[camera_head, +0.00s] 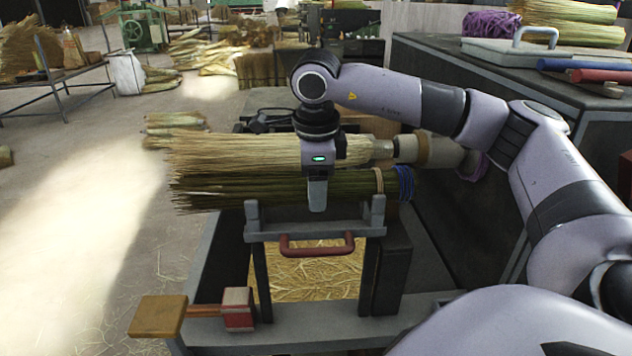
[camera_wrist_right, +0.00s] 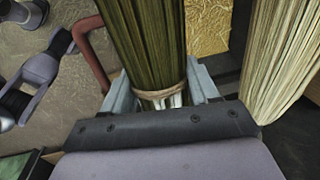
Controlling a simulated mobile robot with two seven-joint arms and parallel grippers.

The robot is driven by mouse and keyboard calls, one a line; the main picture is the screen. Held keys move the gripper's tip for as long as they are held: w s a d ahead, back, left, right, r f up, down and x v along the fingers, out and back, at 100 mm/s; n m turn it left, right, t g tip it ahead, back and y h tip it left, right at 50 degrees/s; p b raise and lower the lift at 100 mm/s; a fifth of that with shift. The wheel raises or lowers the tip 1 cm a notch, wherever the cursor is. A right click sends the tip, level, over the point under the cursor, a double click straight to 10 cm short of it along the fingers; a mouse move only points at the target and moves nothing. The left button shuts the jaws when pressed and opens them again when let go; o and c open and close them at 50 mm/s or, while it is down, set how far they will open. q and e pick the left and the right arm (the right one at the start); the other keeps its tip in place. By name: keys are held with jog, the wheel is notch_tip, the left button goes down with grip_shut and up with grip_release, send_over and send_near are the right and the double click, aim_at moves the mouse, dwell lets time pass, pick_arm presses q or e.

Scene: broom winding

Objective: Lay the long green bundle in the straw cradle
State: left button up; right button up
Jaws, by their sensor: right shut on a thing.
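The long green bundle (camera_head: 235,190) lies level, its loose ends to the left and a blue band (camera_head: 404,183) at its right end. My right gripper (camera_head: 318,200) is shut on it from above, near the tied part. The grey cradle (camera_head: 315,229) has upright prongs at both ends and stands just below the bundle. My left gripper is not visible.
A pale straw bundle (camera_head: 235,149) lies close behind the green one. A red handle (camera_head: 316,246) sticks out at the cradle's front. A wooden mallet (camera_head: 158,315) lies at the front left. Loose straw (camera_head: 315,280) is below. A dark cabinet (camera_head: 440,75) stands at right.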

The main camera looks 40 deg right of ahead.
dwell(0.3)
jog(key=o, duration=1.2)
jog(key=shift+r, duration=0.1)
jog(key=r, duration=0.4)
jog(key=s+r, duration=0.1)
jog(key=r, duration=0.2)
jog(key=shift+a, duration=0.4)
jog(key=shift+f, duration=0.1)
